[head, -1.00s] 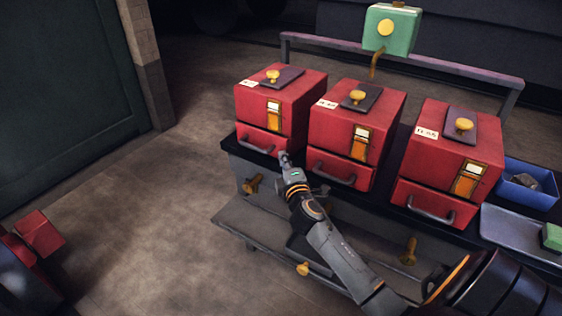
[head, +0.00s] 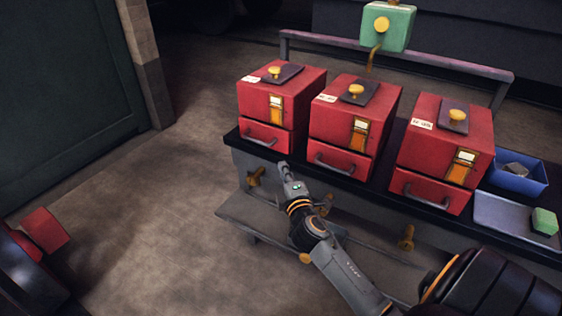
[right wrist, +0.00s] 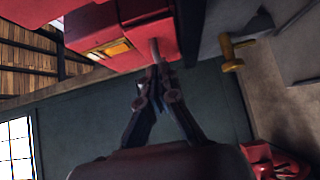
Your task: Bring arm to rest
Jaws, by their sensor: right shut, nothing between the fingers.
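My right arm comes in from the lower right in the head view. Its gripper (head: 284,166) is in front of the bench, just below the drawer handle of the leftmost red box (head: 274,112). In the right wrist view the fingers (right wrist: 158,75) meet at their tips with nothing between them. A red box's drawer handle (right wrist: 156,52) shows just beyond the tips there; whether they touch it I cannot tell. My left gripper is not in view.
Two more red boxes (head: 349,127) (head: 436,153) stand on the bench. A blue bin (head: 528,187), a grey tray (head: 497,212) and a green block (head: 544,221) are at its right end. Brass knobs (head: 406,238) stick out below. Open floor (head: 150,215) lies left of the bench.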

